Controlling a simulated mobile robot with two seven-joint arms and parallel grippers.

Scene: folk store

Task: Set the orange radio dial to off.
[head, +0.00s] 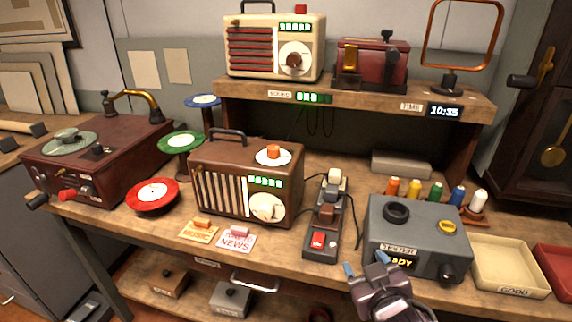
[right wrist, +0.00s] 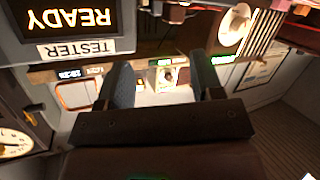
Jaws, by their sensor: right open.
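The orange dial (head: 273,151) sits on a pale round plate on top of the brown radio (head: 243,185), near its right end. I cannot read its setting. The radio has a lit green display (head: 266,183) and a round cream dial (head: 267,207) on its front. My right gripper (head: 366,268) is open and empty, at the table's front edge before the grey tester, right of the radio and apart from it. In the right wrist view its two fingers (right wrist: 161,80) stand wide apart with nothing between them. My left gripper is not in view.
The grey tester (head: 415,240), showing READY, stands close behind my right gripper. A switch strip (head: 324,225) stands between radio and tester. Music and news cards (head: 236,241) lie before the radio. A red dish (head: 152,196) is at its left. A shelf (head: 365,98) overhangs behind.

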